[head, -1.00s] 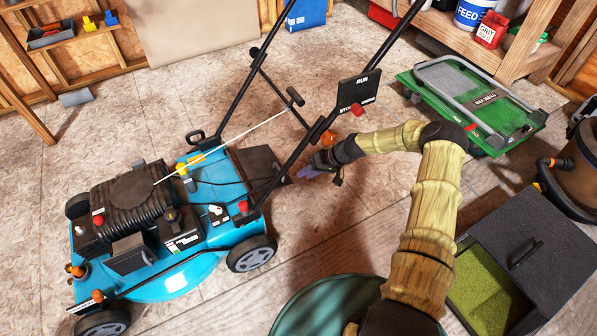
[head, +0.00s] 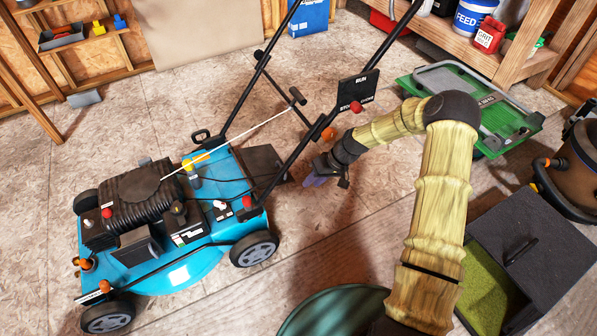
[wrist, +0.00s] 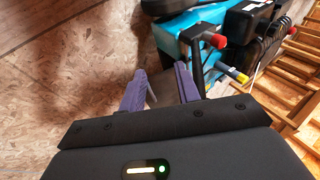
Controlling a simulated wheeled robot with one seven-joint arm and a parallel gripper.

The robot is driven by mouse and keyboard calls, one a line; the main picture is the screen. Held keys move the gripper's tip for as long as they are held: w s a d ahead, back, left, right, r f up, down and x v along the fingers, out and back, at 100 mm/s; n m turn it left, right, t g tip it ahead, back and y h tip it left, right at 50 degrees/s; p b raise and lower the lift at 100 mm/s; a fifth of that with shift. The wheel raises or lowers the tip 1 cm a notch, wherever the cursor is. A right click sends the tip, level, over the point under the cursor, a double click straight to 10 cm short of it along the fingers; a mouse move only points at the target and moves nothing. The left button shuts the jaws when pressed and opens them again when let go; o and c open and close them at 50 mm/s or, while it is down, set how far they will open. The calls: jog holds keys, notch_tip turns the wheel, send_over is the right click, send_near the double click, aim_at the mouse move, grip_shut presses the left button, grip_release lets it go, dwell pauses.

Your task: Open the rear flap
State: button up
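The blue mower (head: 185,225) stands on the floor at the left in the head view. Its rear flap (head: 262,163) is a dark panel at the back of the deck, between the handle bars, sloping outward. My gripper (head: 314,181) is just right of the flap and lower in the picture, near the lower handle bar; contact cannot be told. In the wrist view, the purple fingers of my gripper (wrist: 160,84) are apart, with the mower (wrist: 178,42) beyond them. A small greyish patch shows between the fingers; I cannot tell whether it is the flap.
The mower's handle bar (head: 345,128) rises beside my arm, with a black run/stop panel (head: 358,88). Bare floor lies below my gripper.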

jog(key=s+d+r+m+t+h+p, duration=0.1)
jog(key=s+d+r+m+h, duration=0.1)
jog(key=s+r, duration=0.9)
jog(key=s+d+r+m+t+h+p, duration=0.1)
jog(key=s+d+r+h, duration=0.3)
jog(key=s+r, duration=0.8)
notch_tip(320, 180, up, 3)
jog(key=d+m+p, duration=0.1)
jog(key=d, duration=0.1)
jog(key=shift+d+t, duration=0.3)
jog(key=shift+d, duration=0.05)
